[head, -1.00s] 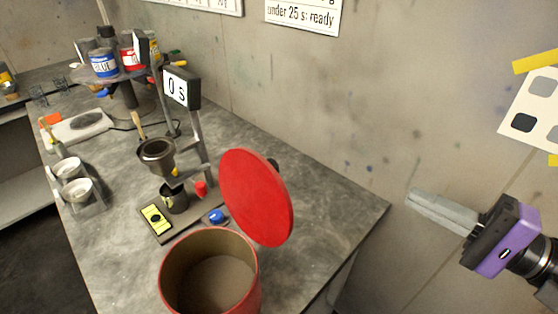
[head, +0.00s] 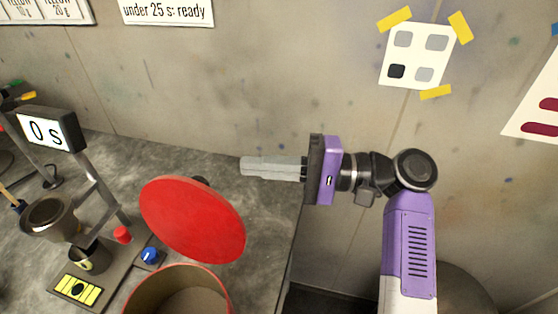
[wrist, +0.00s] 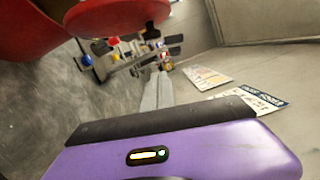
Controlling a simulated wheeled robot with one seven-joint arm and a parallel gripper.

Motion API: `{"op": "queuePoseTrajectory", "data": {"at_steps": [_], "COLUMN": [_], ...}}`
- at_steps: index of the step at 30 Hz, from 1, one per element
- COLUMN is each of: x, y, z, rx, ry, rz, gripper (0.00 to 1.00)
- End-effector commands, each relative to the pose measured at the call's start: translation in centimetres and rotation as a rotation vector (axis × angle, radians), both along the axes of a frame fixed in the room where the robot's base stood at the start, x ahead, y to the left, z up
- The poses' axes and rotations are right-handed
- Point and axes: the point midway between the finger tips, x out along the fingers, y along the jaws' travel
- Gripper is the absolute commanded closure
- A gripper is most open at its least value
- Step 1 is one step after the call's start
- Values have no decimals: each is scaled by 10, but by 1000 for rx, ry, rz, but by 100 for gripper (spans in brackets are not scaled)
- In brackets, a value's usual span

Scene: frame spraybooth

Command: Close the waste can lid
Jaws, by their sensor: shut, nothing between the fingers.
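The waste can (head: 175,291) is a red round can with its mouth open, at the bottom of the head view. Its round red lid (head: 193,219) stands raised and tilted above the rim at the back. My gripper (head: 245,166) is shut and empty, its grey fingers pointing left, to the right of and behind the lid, apart from it. In the wrist view the lid (wrist: 110,14) shows at the top, with the can (wrist: 35,30) at the upper left. My fingertips (wrist: 161,72) point past the lid's side toward the far bench.
A stand with a timer (head: 50,130) reading "0 s", a metal cup (head: 50,218) and a blue knob (head: 150,255) are left of the can. The wall with paper cards (head: 415,57) is behind my gripper. The bench is bare between lid and wall.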

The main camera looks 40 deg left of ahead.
Motion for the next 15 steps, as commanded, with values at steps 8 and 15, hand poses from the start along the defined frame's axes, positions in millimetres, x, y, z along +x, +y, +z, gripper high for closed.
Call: {"op": "queuePoseTrajectory", "data": {"at_steps": [8,15], "x": [-35,-55], "y": [22,13], "z": [6,8], "rx": [1,0], "ry": [0,0], "rz": [0,0], "gripper": [100,100]}}
